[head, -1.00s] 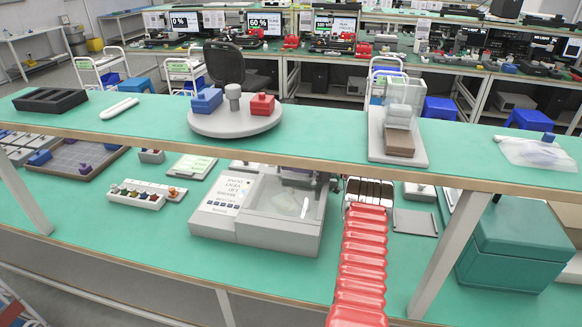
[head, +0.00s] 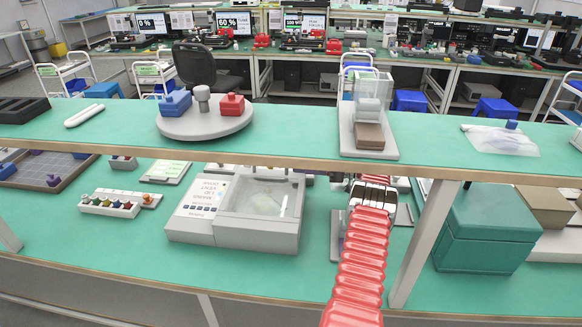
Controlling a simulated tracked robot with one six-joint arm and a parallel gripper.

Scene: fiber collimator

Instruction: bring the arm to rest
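My red ribbed arm (head: 362,255) reaches forward over the green bench. Its grey and black front joint (head: 375,192) lies just below the front edge of the shelf. A small dark part of my wrist (head: 338,182) shows to the left of that joint. The fingers of my gripper do not show; the shelf and my arm cover that area. Whether anything is held cannot be seen.
A grey machine with a clear lid (head: 262,203) stands left of my arm. A shelf post (head: 425,240) and a teal box (head: 487,228) stand to the right. The shelf (head: 290,145) spans above, carrying a round turntable (head: 205,125) and a clear-walled device (head: 368,118).

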